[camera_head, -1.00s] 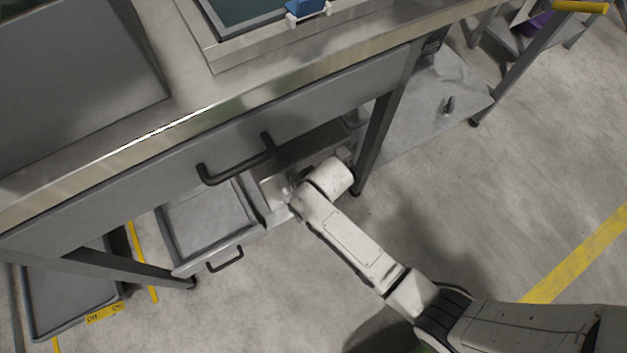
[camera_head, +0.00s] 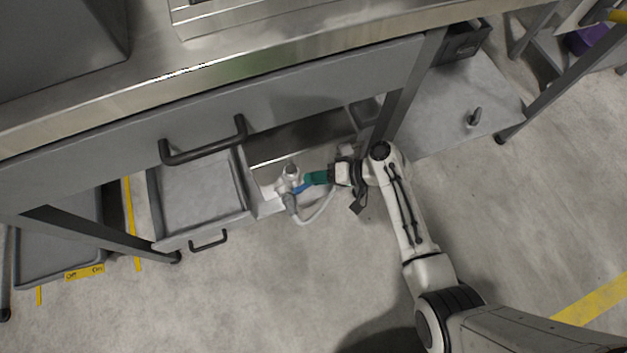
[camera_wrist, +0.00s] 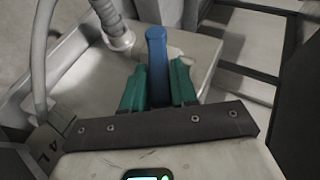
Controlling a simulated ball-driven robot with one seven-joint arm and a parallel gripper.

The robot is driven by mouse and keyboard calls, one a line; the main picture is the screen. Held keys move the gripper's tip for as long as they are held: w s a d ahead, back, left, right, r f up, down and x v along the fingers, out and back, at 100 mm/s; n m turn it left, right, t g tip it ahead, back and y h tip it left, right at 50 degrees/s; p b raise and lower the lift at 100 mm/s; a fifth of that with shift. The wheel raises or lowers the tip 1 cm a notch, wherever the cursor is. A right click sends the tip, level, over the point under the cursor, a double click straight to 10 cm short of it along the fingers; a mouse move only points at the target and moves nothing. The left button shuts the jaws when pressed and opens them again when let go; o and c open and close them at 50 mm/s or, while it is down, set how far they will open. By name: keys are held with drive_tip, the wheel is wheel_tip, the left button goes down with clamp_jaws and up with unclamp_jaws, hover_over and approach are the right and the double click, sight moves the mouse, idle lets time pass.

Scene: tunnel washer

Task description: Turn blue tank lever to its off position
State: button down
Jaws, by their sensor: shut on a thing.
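The blue tank lever (camera_wrist: 157,58) stands between the two green fingers of my gripper (camera_wrist: 160,84) in the wrist view. The fingers are shut on it, and its rounded far end shows beyond their tips. In the head view, the blue lever (camera_head: 301,188) shows just left of the green fingertips of my gripper (camera_head: 310,181), beside a white pipe fitting (camera_head: 291,174) under the metal table. The lever's lower part is hidden by the fingers in the wrist view. A pale hose (camera_head: 318,212) curves below the lever.
The metal table (camera_head: 250,75) overhangs the lever, with a dark handle (camera_head: 205,150) on its front. An open grey drawer (camera_head: 200,192) is at the left. A table leg (camera_head: 400,100) stands close behind my wrist. Open floor (camera_head: 290,300) lies in front.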

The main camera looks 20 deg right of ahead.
drive_tip(key=shift+d+f+m+t+y+b, duration=0.3)
drive_tip(key=shift+f+y+b, duration=0.55)
drive_tip(key=shift+b, duration=0.75)
drive_tip(key=shift+d+f+m+t+y+b, duration=0.1)
drive_tip(key=shift+f+m+t+y+b, duration=0.3)
drive_tip(key=shift+y+b, duration=0.95)
drive_tip(key=shift+d+f+m+t+y+b, duration=0.15)
drive_tip(key=shift+f+m+y+b, duration=0.45)
drive_tip(key=shift+b, duration=1.2)
drive_tip(key=shift+s+f+y, duration=0.1)
drive_tip(key=shift+f+y, duration=0.15)
drive_tip(key=shift+y, duration=0.05)
drive_tip(key=c, duration=1)
unclamp_jaws()
drive_tip(key=shift+o, duration=0.2)
drive_tip(key=shift+r, duration=0.1)
drive_tip(key=v, duration=1)
drive_tip(key=shift+d+p, duration=0.35)
